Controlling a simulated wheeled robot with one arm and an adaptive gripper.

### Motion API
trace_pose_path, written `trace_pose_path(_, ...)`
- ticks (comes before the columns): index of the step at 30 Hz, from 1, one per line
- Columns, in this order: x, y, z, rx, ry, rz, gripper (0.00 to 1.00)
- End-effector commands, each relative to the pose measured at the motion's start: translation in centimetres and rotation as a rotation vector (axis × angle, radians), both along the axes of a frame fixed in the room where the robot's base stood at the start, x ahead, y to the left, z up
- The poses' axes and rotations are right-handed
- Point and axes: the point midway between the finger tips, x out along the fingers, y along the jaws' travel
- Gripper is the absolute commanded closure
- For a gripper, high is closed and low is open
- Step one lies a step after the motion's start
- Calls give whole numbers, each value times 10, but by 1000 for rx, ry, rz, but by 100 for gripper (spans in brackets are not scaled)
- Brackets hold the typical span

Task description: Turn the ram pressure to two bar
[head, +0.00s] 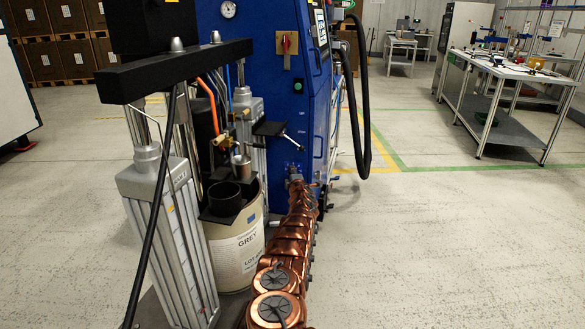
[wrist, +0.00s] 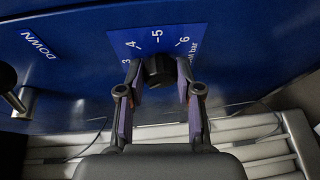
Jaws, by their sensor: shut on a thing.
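I cannot make out a pointer mark on the knob. My gripper (wrist: 160,85) has one purple-padded finger on each side of the knob and is shut on it. In the head view my copper-coloured arm reaches to the lower front of the blue cabinet (head: 255,110); the knob is hidden there.
A lever (wrist: 12,100) beside a "DOWN" label is left of the knob. A round gauge (head: 228,9) and a red switch (head: 287,44) are higher on the cabinet. Open floor lies to the right.

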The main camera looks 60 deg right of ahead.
Motion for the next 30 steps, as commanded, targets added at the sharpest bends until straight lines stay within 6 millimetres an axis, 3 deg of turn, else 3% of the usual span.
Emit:
trace_pose_path(9, -1, -2, 3, -42, 111, -3, 100)
trace_pose_path(25, -1, -1, 1, -50, 132, -4, 100)
trace_pose_path(26, -1, -1, 1, -50, 132, -4, 65)
trace_pose_path(30, -1, -1, 1, -50, 132, -3, 50)
